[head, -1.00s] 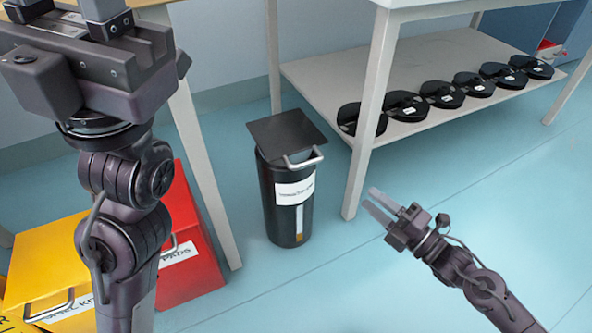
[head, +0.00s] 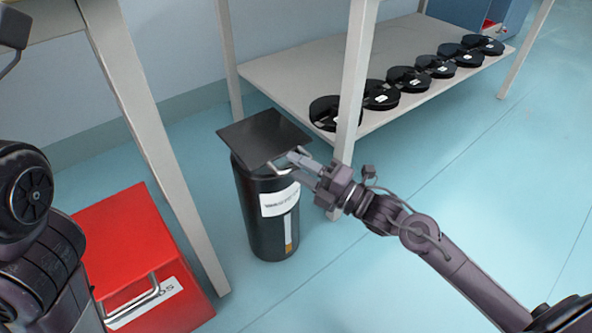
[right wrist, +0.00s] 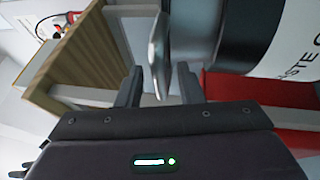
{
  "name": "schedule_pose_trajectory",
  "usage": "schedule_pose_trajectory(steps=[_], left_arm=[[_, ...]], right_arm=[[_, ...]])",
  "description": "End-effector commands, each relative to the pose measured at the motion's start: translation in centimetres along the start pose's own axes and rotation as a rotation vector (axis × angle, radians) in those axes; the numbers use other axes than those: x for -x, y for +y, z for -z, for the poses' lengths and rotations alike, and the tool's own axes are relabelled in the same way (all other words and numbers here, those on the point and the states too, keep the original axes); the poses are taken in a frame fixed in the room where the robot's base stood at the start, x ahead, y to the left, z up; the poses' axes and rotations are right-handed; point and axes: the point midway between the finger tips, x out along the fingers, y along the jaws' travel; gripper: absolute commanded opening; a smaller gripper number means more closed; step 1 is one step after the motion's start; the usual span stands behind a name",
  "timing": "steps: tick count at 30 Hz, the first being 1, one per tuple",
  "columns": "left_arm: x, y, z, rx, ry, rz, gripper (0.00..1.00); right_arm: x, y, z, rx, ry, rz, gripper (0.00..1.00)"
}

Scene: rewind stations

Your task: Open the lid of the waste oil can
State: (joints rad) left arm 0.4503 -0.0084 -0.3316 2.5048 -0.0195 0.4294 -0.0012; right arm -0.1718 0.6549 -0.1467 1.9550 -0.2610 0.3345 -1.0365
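The waste oil can (head: 266,225) is a black cylinder with a white label, standing upright on the floor. Its flat square black lid (head: 262,138) lies closed on top, with a metal bar handle (head: 281,169) at its front edge. My right gripper (head: 294,164) is at this handle, reaching in from the right. In the right wrist view the right gripper (right wrist: 159,86) is open, with the handle (right wrist: 157,50) between its two fingers and a gap on each side. My left arm shows at the left edge; its gripper fingers are out of the picture.
A red box (head: 140,255) with a metal handle stands left of the can, beside a table leg (head: 150,135). A shelf (head: 300,75) with several black reels (head: 408,80) is behind and right. Another table leg stands just behind the can. Floor at right is clear.

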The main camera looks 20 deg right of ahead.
Motion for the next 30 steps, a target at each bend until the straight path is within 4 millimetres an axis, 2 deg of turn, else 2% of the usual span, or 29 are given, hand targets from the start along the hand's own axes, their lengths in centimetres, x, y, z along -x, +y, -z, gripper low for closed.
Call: schedule_pose_trajectory(steps=[10, 18, 30], left_arm=[[-0.09, -0.13, 0.13, -0.005, 0.004, 0.003, 0.36], [-0.09, -0.12, 0.16, -0.004, 0.004, 0.003, 0.36], [-0.47, -0.13, 0.11, -0.003, 0.007, 0.001, 0.36]], right_arm=[[-0.55, 0.04, 0.01, -0.001, 0.0, 0.0, 0.34], [-0.53, 0.03, 0.01, 0.0, 0.0, 0.0, 0.0], [-0.58, 0.31, -0.02, -0.002, 0.001, 0.006, 0.0]])
